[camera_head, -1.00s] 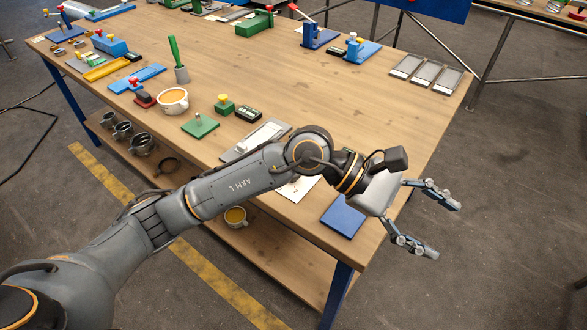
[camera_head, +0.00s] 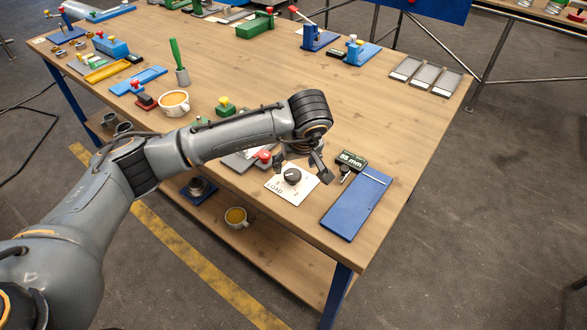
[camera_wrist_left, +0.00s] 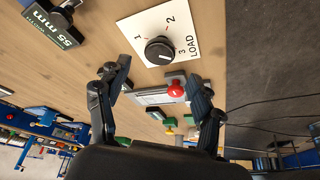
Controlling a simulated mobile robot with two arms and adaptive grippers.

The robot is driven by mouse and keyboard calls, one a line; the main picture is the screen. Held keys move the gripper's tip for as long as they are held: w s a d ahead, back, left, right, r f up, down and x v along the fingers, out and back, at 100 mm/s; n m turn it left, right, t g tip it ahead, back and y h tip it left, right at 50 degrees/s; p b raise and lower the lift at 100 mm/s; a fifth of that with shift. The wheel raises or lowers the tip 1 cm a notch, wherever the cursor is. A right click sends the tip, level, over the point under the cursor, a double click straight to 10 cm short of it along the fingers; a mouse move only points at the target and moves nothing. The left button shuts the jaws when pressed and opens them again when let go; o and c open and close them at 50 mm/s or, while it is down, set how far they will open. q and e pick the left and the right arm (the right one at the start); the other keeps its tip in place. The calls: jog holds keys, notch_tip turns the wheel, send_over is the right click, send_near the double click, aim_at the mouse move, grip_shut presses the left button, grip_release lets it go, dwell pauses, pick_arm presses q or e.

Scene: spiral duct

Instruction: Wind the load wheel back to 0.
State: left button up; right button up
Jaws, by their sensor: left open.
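The load wheel (camera_head: 292,176) is a round black knob on a white plate marked LOAD. It also shows in the left wrist view (camera_wrist_left: 159,50), with the numerals 1, 2 and 3 around it. A 0 cannot be made out, and the wheel's exact setting is too small to tell. My left gripper (camera_head: 300,160) is over the table just behind the wheel in the head view. In the left wrist view its two fingers (camera_wrist_left: 158,72) are spread and empty, with the wheel ahead of them and apart from them.
A blue plate (camera_head: 357,205) lies right of the wheel. A display reading 55 mm (camera_head: 352,160) stands behind it. A red knob (camera_head: 264,156) on a grey fixture is close on the left. A cup (camera_head: 173,102) and other fixtures stand farther back.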

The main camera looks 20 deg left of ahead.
aim_at(293, 174)
pick_arm(q)
jog(key=x, duration=0.6)
jog(key=shift+f+p, duration=0.1)
jog(key=shift+p, duration=0.3)
jog(key=shift+c, duration=0.4)
jog(key=c, duration=1)
